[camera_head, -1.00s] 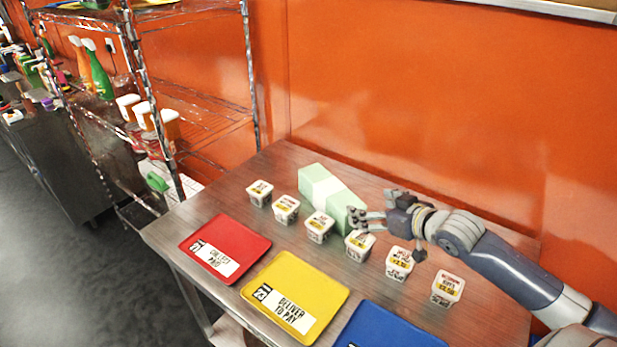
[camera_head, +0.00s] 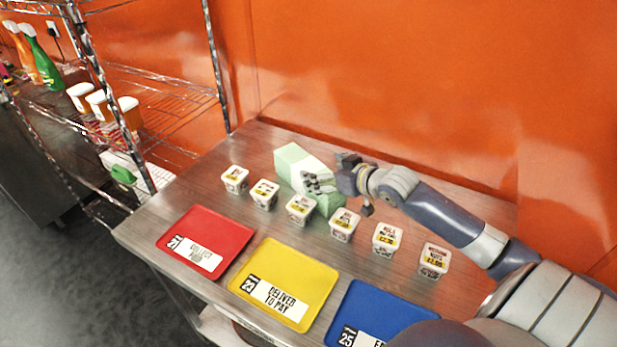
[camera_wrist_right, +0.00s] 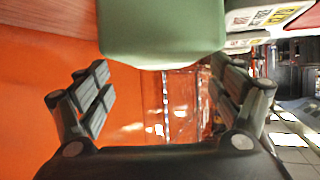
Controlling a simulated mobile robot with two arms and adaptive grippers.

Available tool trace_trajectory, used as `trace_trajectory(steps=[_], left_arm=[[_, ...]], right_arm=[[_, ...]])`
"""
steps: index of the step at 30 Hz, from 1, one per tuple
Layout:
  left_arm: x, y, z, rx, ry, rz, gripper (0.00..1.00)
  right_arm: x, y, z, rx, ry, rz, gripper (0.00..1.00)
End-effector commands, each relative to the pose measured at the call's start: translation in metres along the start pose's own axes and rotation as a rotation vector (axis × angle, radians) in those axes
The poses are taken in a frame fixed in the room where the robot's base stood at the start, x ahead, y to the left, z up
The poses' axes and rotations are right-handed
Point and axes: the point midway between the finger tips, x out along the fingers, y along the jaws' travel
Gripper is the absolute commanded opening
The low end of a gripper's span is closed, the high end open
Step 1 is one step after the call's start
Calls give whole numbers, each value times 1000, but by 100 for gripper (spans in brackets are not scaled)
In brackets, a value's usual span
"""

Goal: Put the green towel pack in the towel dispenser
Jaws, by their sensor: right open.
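The green towel pack (camera_head: 290,156) is a pale green block with a white band. It lies on the metal table behind the row of small tubs. My right gripper (camera_head: 318,182) is open at the near right part of the pack, its fingers overlapping the pack in the head view. In the right wrist view, the pack (camera_wrist_right: 160,35) fills the top middle, with the open fingers (camera_wrist_right: 165,88) spread to either side. I cannot tell whether they touch it. No towel dispenser shows, and my left gripper is not in view.
Several small labelled tubs (camera_head: 300,209) stand in a row close to the pack. Red (camera_head: 231,232), yellow (camera_head: 318,266) and blue (camera_head: 392,300) trays lie in front of them. An orange wall (camera_head: 420,90) runs behind the table. A wire shelf (camera_head: 165,110) stands at the left.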

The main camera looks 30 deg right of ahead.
Motion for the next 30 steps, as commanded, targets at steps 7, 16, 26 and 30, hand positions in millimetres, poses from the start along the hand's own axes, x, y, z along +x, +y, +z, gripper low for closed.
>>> trace_trajectory(steps=[7, 16, 26, 30], left_arm=[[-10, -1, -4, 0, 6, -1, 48], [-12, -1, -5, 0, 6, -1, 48], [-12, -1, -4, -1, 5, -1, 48], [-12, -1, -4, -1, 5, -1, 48]], right_arm=[[26, -4, -1, 4, 3, 1, 86], [51, -5, 2, -1, 1, 0, 86], [51, -5, 3, -1, 0, 0, 59], [51, -5, 3, -1, 0, 0, 29]])
